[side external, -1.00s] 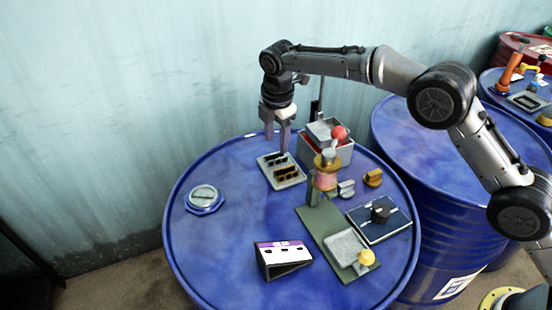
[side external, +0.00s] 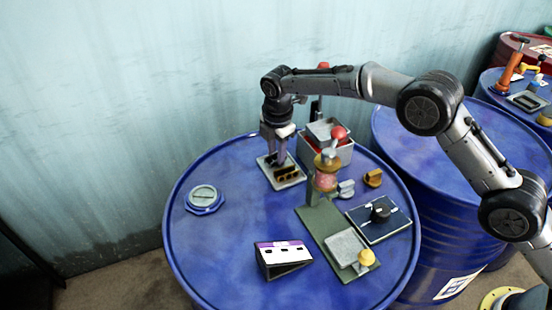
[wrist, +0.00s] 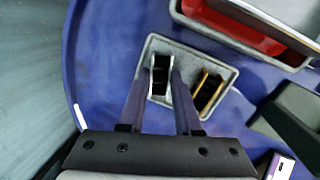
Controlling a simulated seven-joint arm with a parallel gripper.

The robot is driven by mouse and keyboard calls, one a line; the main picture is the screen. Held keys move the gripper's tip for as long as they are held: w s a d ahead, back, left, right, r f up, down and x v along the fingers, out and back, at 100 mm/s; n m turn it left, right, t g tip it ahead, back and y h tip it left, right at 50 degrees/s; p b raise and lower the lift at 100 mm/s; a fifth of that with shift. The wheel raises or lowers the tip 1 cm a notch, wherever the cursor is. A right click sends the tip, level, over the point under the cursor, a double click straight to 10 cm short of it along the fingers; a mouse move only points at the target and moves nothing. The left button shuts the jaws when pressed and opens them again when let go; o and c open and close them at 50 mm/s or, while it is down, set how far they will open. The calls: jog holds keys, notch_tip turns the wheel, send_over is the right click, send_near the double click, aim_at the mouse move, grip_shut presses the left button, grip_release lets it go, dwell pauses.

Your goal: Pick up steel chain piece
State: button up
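The steel chain piece (wrist: 161,76), grey-edged with dark gaps, stands in the left part of a small grey tray (wrist: 188,56) in the wrist view. In the side view my fingers mostly hide it. My gripper (wrist: 162,72) points down with one finger on each side of this piece, the tips low at the tray. The fingers are apart; whether they touch the piece is unclear. A brass-coloured chain piece (wrist: 207,91) stands to the right in the same tray, outside the fingers. In the side view my gripper (side external: 274,160) is over the tray (side external: 291,183).
A grey bin (side external: 338,155) with red contents stands just right of the tray. A green stand (side external: 318,222) with a pink cylinder is nearer the front. A blue plate (side external: 378,228), a purple-white box (side external: 283,258) and a round cap (side external: 204,199) sit on the blue drum top (side external: 225,240).

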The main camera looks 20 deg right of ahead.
grip_shut()
jog(key=shift+r, duration=0.1)
